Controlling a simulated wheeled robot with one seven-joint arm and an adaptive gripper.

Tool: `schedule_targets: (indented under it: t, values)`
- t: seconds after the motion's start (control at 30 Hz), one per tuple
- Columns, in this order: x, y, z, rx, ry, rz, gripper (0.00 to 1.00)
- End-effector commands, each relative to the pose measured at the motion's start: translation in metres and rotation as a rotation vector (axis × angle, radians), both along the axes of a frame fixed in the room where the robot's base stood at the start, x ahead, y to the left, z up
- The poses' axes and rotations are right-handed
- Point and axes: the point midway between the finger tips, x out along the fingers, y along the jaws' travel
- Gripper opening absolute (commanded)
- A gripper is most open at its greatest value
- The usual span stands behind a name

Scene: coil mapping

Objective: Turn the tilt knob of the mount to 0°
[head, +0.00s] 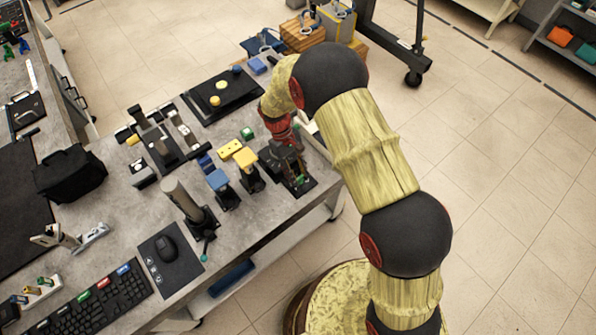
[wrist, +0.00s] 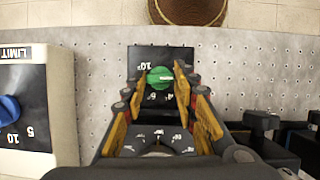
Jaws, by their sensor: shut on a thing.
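The mount's dark plate (wrist: 150,55) is below my gripper in the wrist view, with white scale marks and numbers, including a 10 near its upper left corner. A round green knob (wrist: 160,77) sits on it, between my gripper's fingertips (wrist: 161,72). The fingers are shut on the green knob from left and right. The knob's exact angle is too small to read. More white marks show lower on the mount, partly hidden between the fingers. In the head view, my gripper (head: 288,150) reaches down over the mount (head: 302,187) at the bench's right edge.
A white panel (wrist: 35,70) marked LIMIT, with a blue knob (wrist: 8,110), stands left in the wrist view. Black parts (wrist: 262,122) are close on the right. In the head view, yellow-topped (head: 246,158) and blue-topped (head: 218,181) posts stand left of the mount.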

Motion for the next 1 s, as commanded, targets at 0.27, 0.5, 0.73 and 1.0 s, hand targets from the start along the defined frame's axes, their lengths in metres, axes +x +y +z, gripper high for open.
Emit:
schedule_targets:
  t: [0.27, 0.5, 0.73, 1.0]
  values:
    - [-0.0011, 0.0024, 0.0014, 0.001, -0.002, 0.251, 0.03]
    - [-0.0022, 0.0031, 0.0017, 0.001, -0.003, 0.418, 0.03]
    - [-0.0026, 0.0035, 0.0010, 0.001, -0.003, 0.519, 0.03]
    - [-0.0029, 0.0035, 0.0004, 0.001, -0.003, 0.561, 0.03]
